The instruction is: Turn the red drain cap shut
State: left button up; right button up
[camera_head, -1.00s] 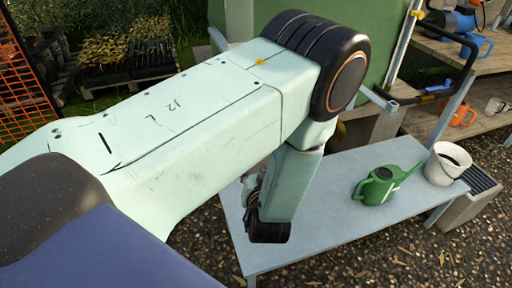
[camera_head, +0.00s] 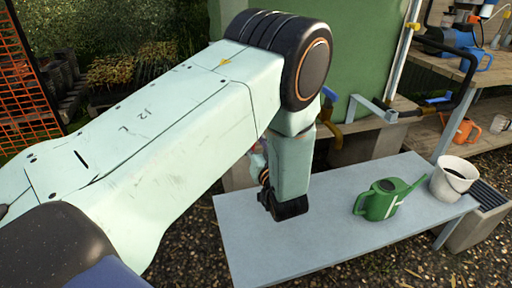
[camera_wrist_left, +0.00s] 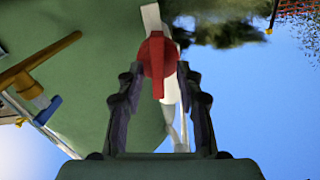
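The red drain cap (camera_wrist_left: 157,57) shows in the left wrist view, with a narrow red bar across its face pointing down the picture. It is at the end of a white fitting (camera_wrist_left: 151,17) against the green tank (camera_wrist_left: 105,60). My left gripper (camera_wrist_left: 160,72) is open, its two dark fingers on either side of the cap. Clear gaps show beside the cap's lower part; whether a fingertip touches its rim I cannot tell. In the head view my left arm hides the cap and most of the gripper. My right gripper is in neither view.
A blue and brass valve (camera_head: 332,115) is right of my arm. Wooden shelves (camera_head: 440,65) stand at the right.

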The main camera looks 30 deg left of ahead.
pick_arm(q)
jog(key=shift+w+a, duration=0.15)
jog(key=shift+a, duration=0.05)
jog(key=shift+d+r, duration=0.3)
jog(key=shift+d, duration=0.1)
jog(key=shift+a+f, duration=0.2)
jog(key=shift+a, duration=0.05)
jog(key=c, duration=0.3)
jog(key=shift+d+r, duration=0.1)
jog(key=shift+d, duration=0.05)
grip_shut()
